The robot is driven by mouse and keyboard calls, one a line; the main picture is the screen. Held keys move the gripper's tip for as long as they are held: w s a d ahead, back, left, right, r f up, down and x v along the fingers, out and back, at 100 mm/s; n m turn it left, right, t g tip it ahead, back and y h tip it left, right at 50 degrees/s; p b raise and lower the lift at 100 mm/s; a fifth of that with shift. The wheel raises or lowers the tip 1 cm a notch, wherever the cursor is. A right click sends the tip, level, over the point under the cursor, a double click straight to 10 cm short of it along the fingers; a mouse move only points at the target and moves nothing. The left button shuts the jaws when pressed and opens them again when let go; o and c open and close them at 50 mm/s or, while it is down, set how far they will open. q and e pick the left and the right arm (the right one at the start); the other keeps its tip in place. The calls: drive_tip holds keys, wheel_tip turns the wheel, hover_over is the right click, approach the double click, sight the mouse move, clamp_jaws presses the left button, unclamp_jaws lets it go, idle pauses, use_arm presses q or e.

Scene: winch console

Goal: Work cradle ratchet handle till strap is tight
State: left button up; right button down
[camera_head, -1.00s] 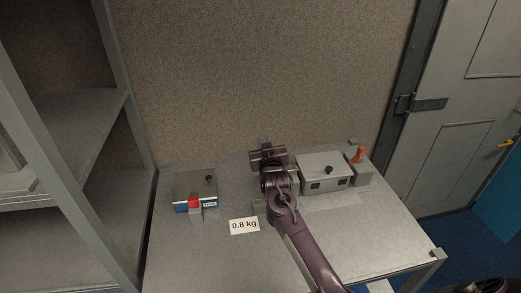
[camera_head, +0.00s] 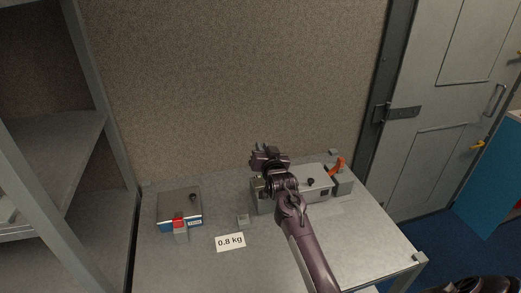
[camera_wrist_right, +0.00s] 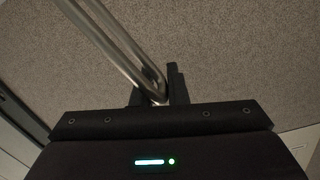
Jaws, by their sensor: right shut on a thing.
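My right gripper (camera_head: 264,155) is above the back of the grey bench, just left of and partly in front of a grey box with a black knob (camera_head: 311,182). In the right wrist view my right gripper (camera_wrist_right: 158,92) is shut on a shiny metal looped handle (camera_wrist_right: 125,45), gripped at its rounded end. The handle runs up and to the left, out of that view. In the head view I cannot make out the handle or the strap behind my arm. My left gripper is not in view.
An orange lever (camera_head: 337,164) stands on a grey block at the box's right end. A "0.8 kg" card (camera_head: 230,242) lies in front. A speckled wall panel (camera_head: 240,80) is behind.

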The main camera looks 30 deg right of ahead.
drive_tip(key=shift+s+d+f, duration=0.1)
drive_tip(key=shift+f, duration=0.25)
drive_tip(key=c, duration=1.8)
unclamp_jaws()
drive_tip(key=o, duration=0.3)
drive_tip(key=shift+d+r, duration=0.1)
drive_tip(key=b+v, duration=0.2)
drive_tip(key=v, duration=0.5)
drive_tip(key=shift+s, duration=0.35)
